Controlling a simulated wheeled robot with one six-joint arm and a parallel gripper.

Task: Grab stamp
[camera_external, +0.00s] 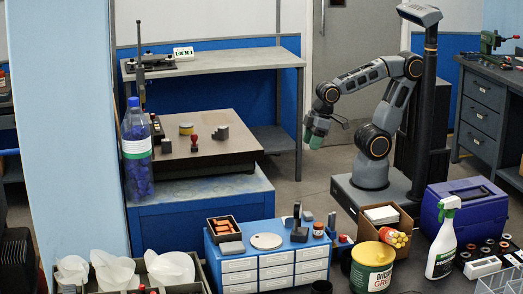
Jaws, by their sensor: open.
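A small stamp-like thing with a dark red knob handle (194,134) stands upright on the dark brown slab (228,158) at left centre. My gripper (315,138) has green fingertips and hangs pointing down in free air, right of the slab. It is open, nothing shows in it, and it is well apart from the stamp-like thing. An upright black-handled thing (298,222) stands on the blue drawer cabinet (212,262) in front; I cannot tell whether it is also a stamp.
A grey workbench (225,62) stands behind. Floor between slab and my base is clear.

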